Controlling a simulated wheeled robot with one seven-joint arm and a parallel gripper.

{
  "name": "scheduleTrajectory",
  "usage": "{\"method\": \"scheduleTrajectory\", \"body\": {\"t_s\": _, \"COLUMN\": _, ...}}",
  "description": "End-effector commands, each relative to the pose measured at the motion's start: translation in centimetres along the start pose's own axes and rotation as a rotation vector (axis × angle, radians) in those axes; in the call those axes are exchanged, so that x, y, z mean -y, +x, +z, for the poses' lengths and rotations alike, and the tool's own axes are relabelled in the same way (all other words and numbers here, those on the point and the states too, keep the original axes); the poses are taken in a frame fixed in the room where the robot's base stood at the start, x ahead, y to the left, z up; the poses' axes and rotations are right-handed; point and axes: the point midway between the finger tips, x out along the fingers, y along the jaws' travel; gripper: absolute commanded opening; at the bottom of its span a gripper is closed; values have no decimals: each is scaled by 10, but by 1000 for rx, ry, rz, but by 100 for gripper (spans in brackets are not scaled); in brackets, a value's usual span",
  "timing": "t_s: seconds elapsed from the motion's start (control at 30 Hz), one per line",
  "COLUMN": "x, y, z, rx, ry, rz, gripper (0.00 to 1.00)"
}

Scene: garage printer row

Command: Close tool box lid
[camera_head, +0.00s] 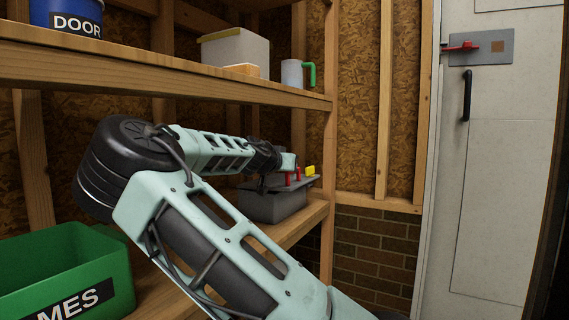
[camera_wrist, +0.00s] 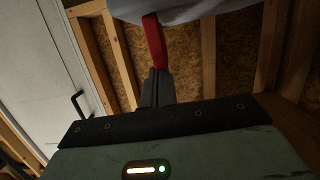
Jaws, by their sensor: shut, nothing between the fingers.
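The grey tool box (camera_head: 272,207) sits on the middle shelf, near its right end. Its grey lid (camera_head: 308,182) lies over the top, with red parts and a yellow piece on it; my arm hides part of it. I cannot tell whether the lid is fully down. My gripper is at the tool box's top in the head view, its fingertips not clear there. In the wrist view my gripper (camera_wrist: 157,88) is shut and empty, with its fingers together. A red bar (camera_wrist: 154,42) appears just beyond the fingertips, below a pale grey shape; contact is unclear.
A green bin (camera_head: 60,275) stands at the left front. The upper shelf (camera_head: 180,82) runs above my arm and holds a blue can (camera_head: 68,18), a white box (camera_head: 236,50) and a mug (camera_head: 292,73). A white door (camera_head: 500,170) is at the right.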

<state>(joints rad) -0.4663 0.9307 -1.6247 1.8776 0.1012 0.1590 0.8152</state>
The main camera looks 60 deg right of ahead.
Motion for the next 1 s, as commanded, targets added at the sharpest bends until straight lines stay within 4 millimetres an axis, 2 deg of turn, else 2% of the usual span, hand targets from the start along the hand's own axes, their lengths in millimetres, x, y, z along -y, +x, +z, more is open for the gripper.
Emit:
{"method": "scheduleTrajectory", "body": {"t_s": 0.1, "x": -3, "y": 2, "z": 9, "rx": 1, "ry": 39, "rz": -10, "gripper": 0}}
{"method": "scheduleTrajectory", "body": {"t_s": 0.3, "x": -5, "y": 3, "z": 14, "rx": 1, "ry": 71, "rz": -19, "gripper": 0}}
{"method": "scheduleTrajectory", "body": {"t_s": 1.0, "x": -4, "y": 4, "z": 13, "rx": 5, "ry": 73, "rz": -17, "gripper": 0}}
